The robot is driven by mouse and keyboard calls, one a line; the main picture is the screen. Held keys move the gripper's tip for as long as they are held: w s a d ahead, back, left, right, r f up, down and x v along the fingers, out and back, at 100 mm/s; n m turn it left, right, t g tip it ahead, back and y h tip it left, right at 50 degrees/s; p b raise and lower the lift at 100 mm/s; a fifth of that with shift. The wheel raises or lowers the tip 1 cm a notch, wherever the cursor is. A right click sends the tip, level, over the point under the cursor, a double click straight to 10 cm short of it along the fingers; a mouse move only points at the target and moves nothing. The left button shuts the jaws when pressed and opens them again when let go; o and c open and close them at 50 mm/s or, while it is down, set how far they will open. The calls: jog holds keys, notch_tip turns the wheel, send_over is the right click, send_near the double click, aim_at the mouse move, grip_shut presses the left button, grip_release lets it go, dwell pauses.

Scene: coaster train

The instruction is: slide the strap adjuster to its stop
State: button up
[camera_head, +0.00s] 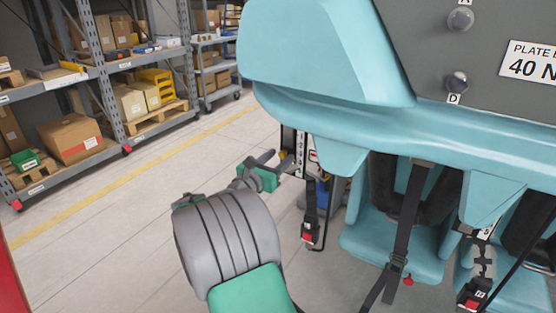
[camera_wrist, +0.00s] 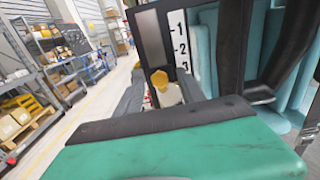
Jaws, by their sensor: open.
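A yellow knob-like piece (camera_wrist: 158,79), apparently the strap adjuster, sits on a dark upright strip in the wrist view. A white scale marked 1, 2, 3 (camera_wrist: 180,40) stands to its right, and the piece is slightly below the 3. My gripper (camera_wrist: 160,98) is open, with one grey finger on each side of the yellow piece; I cannot tell whether either touches it. In the head view my gripper (camera_head: 274,160) reaches toward the left end of the teal train car (camera_head: 330,120). The strip's lower end is hidden behind my gripper.
A black strap with a red buckle (camera_head: 307,236) hangs just right of my arm. A central strap (camera_head: 408,225) and another red buckle (camera_head: 472,298) hang by the teal seats. Shelves with boxes (camera_head: 75,138) stand left, across clear floor (camera_head: 120,205).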

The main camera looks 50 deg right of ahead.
grip_shut()
dwell(0.4)
dwell(0.9)
